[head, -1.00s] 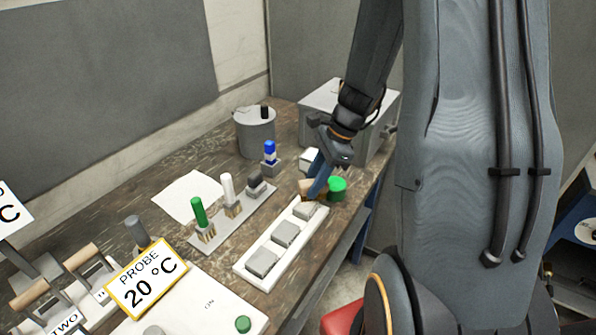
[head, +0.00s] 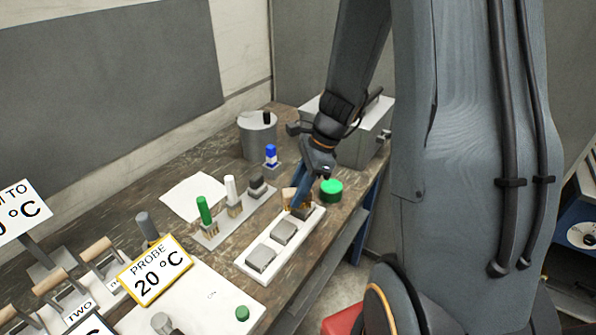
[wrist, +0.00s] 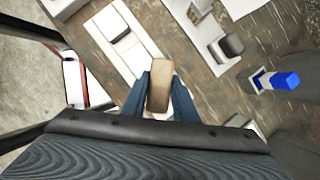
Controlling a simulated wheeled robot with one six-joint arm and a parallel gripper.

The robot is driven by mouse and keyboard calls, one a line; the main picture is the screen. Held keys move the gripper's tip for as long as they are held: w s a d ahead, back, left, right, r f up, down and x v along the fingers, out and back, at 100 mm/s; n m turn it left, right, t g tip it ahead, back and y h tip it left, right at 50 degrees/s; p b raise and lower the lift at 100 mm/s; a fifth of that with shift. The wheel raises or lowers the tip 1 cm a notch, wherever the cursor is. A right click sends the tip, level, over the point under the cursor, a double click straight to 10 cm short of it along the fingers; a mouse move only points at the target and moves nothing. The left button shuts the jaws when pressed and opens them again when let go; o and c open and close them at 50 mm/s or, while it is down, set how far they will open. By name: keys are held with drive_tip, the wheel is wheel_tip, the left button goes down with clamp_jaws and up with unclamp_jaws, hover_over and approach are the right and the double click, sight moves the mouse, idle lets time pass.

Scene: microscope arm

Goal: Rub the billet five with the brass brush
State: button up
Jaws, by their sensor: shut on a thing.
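My gripper (head: 301,200) is shut on the brass brush, whose tan wooden top (head: 289,196) shows beside the blue fingers. In the wrist view the brush top (wrist: 160,88) sits between the fingertips. The brush is over the far end of a white tray (head: 247,270), at the far billet, which is now mostly hidden. Whether the bristles touch it I cannot tell. A middle billet (head: 284,231) and a near billet (head: 261,258) lie grey and flat in the tray. No number is readable on any billet, so I cannot tell which is billet five.
A green round lid (head: 331,189) stands just right of the tray's far end. Left of the tray, a rack holds a green-handled brush (head: 204,211), a white-handled brush (head: 232,193) and a dark block (head: 256,183). A blue-topped item (head: 270,153) and a grey pot (head: 257,136) are behind.

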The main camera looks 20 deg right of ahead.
wheel_tip(320, 180, up, 3)
drive_tip(key=shift+f+p, duration=0.1)
drive_tip(key=shift+p, duration=0.8)
drive_tip(key=shift+w+r, duration=0.1)
drive_tip(key=shift+r, duration=1.05)
